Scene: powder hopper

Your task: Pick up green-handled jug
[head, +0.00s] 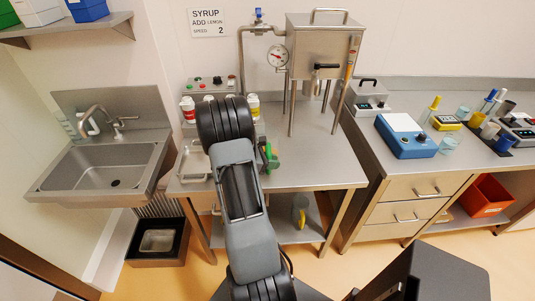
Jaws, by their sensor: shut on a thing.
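The green handle of the green-handled jug (270,157) shows just right of my arm, at the front of the steel bench. The rest of this jug is hidden behind my arm. Only a dark sliver of my gripper (263,151) shows beside the handle, and it is shut on the jug. My arm hides most of the gripper. I cannot tell whether the jug is touching the bench or held above it.
A steel hopper (322,50) on legs with a gauge stands at the bench's back. Red and yellow-labelled bottles (188,109) stand behind my arm. A yellow-handled jug (300,212) sits on the lower shelf. A sink (105,165) is left; a blue scale (405,135) is right.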

